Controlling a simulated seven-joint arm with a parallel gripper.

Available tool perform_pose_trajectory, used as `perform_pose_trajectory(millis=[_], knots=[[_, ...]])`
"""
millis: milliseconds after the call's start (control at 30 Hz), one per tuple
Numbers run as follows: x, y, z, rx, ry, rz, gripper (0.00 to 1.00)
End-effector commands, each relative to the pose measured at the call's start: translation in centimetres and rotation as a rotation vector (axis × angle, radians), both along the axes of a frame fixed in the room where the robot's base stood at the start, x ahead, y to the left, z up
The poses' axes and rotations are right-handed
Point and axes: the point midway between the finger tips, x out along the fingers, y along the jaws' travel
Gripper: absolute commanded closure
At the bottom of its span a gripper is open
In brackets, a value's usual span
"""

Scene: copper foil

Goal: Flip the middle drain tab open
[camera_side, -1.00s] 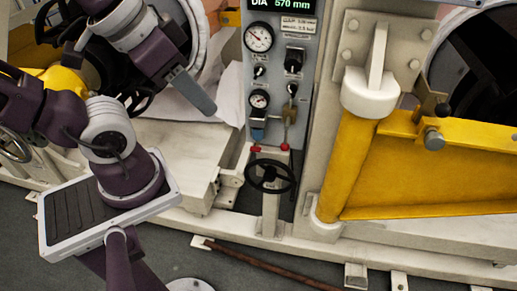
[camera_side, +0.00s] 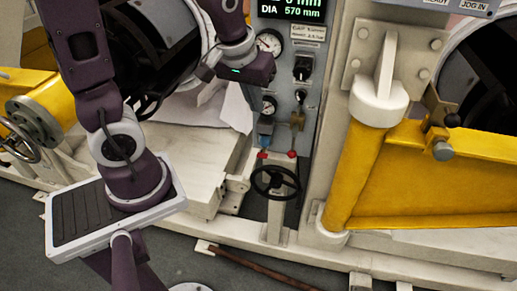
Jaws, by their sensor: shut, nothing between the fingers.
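The grey control panel (camera_side: 285,85) stands at the middle, with dials, small knobs and a brass fitting (camera_side: 297,120) low on its right. Two small red caps (camera_side: 291,154) sit at its foot, one under each lower fitting. I cannot tell for certain which part is the middle drain tab. My gripper (camera_side: 250,68) is at the panel's left edge, beside the upper dial in the picture. Its dark hand body is seen side-on with a green light. Its fingers are mostly hidden, and no object shows in them.
A black handwheel (camera_side: 275,182) stands below the panel. A yellow frame (camera_side: 430,175) with a white post cap fills the right. A dark roll (camera_side: 150,50) and white sheet (camera_side: 210,110) lie left of the panel. A rusty rod (camera_side: 260,268) lies on the floor.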

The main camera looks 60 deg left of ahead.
Motion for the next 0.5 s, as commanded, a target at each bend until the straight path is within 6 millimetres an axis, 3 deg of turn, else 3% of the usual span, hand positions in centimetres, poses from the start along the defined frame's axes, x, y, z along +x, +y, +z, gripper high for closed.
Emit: perform_pose_trajectory(millis=[33, 100, 200, 300, 500], knots=[[0.8, 1.1, -2.1, 0.002, 0.029, 0.057, 1.00], [1.7, 2.5, -4.5, 0.010, 0.048, 0.128, 1.00], [2.4, 4.0, -7.1, 0.021, 0.062, 0.196, 1.00], [2.7, 4.7, -8.4, 0.028, 0.070, 0.230, 1.00], [2.8, 4.9, -8.8, 0.030, 0.068, 0.241, 1.00]])
